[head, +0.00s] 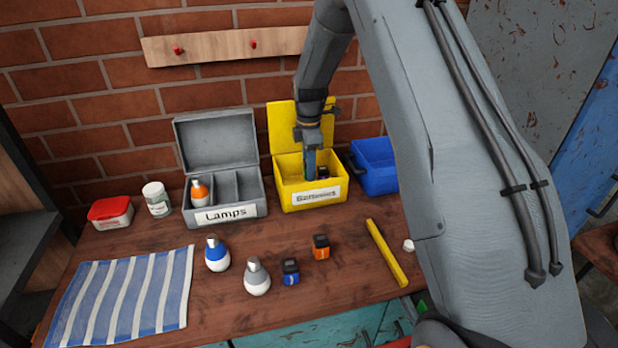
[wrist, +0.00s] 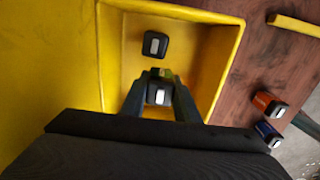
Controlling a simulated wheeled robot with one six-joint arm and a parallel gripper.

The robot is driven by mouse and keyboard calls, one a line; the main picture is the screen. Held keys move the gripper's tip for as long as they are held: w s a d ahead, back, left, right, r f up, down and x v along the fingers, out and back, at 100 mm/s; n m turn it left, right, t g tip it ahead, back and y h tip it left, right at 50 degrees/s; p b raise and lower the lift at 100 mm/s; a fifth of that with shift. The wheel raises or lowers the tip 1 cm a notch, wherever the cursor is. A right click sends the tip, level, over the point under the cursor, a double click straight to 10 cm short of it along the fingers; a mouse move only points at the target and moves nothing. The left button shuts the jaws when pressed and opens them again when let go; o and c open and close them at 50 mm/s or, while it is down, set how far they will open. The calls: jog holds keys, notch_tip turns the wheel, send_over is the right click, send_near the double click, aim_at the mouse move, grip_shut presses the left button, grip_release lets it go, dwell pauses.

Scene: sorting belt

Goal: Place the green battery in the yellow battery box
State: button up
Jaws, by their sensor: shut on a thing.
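The yellow battery box (head: 298,203) stands open against the wall with its lid up, labelled "Batteries". Its rim also shows in the wrist view (wrist: 170,8). My gripper (head: 311,170) reaches down into the box. In the wrist view my gripper (wrist: 160,95) is shut on a battery with a dark top, a pale terminal and a green edge, the green battery (wrist: 160,76). It is inside the box's outline; I cannot tell whether it touches the floor. A black-topped battery (wrist: 154,44) lies in the box, apart from the held one.
A grey "Lamps" box (head: 240,208) holding an orange lamp stands left of the yellow box, a blue bin (head: 377,180) right. In front are a blue lamp (head: 216,254), a grey lamp (head: 257,277), a blue battery (head: 290,272), an orange battery (head: 321,247) and a yellow bar (head: 386,253).

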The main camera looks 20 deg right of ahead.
jog(key=shift+f+p, duration=0.55)
jog(key=shift+f, duration=1.7)
jog(key=shift+f, duration=0.1)
jog(key=o, duration=1.1)
